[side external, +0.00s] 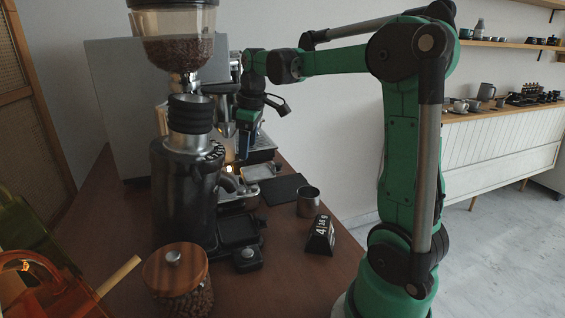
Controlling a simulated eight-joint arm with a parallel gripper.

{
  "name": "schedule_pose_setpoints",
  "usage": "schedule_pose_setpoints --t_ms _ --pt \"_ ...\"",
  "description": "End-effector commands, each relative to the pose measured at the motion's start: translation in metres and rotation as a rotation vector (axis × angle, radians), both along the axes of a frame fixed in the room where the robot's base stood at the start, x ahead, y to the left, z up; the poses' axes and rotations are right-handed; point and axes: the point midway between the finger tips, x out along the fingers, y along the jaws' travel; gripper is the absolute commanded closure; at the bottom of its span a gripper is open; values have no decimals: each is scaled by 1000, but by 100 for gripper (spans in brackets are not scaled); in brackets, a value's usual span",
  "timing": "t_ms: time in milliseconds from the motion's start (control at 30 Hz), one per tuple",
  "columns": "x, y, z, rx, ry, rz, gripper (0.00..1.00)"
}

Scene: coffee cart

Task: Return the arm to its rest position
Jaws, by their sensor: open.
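My green and black arm stands at the right and reaches left over the cart, with its forearm roughly level. My gripper (246,138) hangs downward in front of the espresso machine (120,90), behind and right of the grinder (184,185). It is open, and I see nothing held in it. Its fingertips are small and dark against the machine, so their exact gap to it cannot be told.
A wooden-lidded bean jar (178,275) stands at the front. A black mat (284,189) lies beside the machine. Open air lies above the counter's right side.

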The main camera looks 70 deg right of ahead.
Motion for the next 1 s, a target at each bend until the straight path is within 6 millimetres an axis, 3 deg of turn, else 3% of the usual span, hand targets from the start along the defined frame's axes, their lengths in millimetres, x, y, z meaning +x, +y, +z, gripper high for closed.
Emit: schedule_pose_setpoints --t_ms 33,100,267,500,667,800,1000 --pt "-6 23 3 -30 -4 -18 36" --pt "-15 44 5 -68 -18 -58 36" --pt "-32 87 0 -106 -101 -125 36" --pt "-60 146 -25 -61 -293 -198 36" --pt "-72 166 -41 -12 -377 -230 36" --pt "-61 180 -41 114 -425 -221 36" --pt "-58 185 -40 155 -445 -217 36"
